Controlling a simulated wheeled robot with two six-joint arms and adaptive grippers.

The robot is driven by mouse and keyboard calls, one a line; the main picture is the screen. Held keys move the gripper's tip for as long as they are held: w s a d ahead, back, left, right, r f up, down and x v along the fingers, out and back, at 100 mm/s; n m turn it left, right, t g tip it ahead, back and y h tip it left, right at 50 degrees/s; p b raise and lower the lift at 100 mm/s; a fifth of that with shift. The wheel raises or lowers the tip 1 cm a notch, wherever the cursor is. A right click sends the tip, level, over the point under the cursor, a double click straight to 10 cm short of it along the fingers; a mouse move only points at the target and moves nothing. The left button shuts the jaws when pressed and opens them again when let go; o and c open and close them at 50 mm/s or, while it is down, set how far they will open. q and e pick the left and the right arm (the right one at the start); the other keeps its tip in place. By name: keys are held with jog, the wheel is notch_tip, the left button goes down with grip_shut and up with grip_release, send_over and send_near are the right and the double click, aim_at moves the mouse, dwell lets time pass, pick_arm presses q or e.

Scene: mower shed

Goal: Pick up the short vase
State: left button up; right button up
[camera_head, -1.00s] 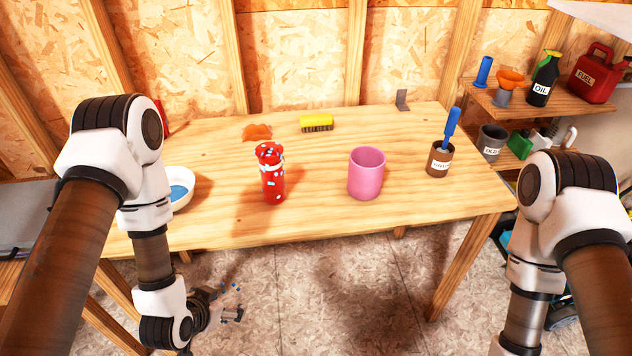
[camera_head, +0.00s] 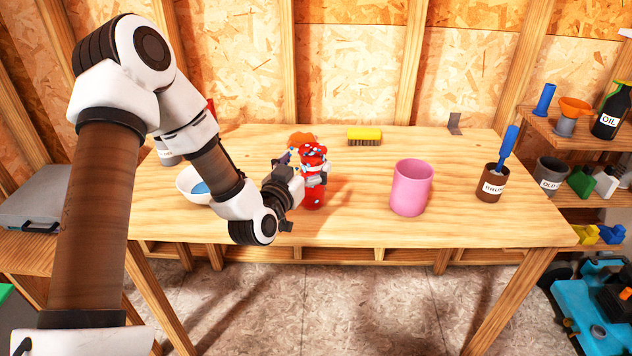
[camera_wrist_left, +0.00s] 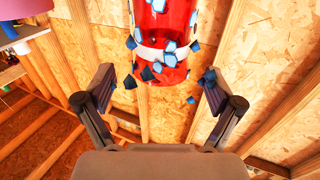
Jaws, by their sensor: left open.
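The red vase (camera_head: 313,196), with a white band and blue and white flecks, stands upright on the wooden table (camera_head: 350,222). A wider, plain pink vase (camera_head: 411,188) stands to its right; the frames do not settle which is the short one. My left gripper (camera_head: 301,186) is open at the left side of the red vase and partly covers it. In the left wrist view the red vase (camera_wrist_left: 165,45) lies ahead, between the spread fingers (camera_wrist_left: 156,82). Whether either finger touches it I cannot tell. My right gripper is out of view.
A white bowl (camera_head: 188,186) stands left, partly behind my left arm. A yellow brush (camera_head: 364,136) and an orange patch (camera_head: 300,139) lie at the back. A brown cup (camera_head: 492,187) holding a blue-handled tool stands right. Free tabletop lies between both vases.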

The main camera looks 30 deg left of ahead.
pick_arm(q)
jog(key=w, duration=0.4)
jog(key=shift+a, duration=0.4)
jog(key=shift+r, duration=0.1)
grip_shut()
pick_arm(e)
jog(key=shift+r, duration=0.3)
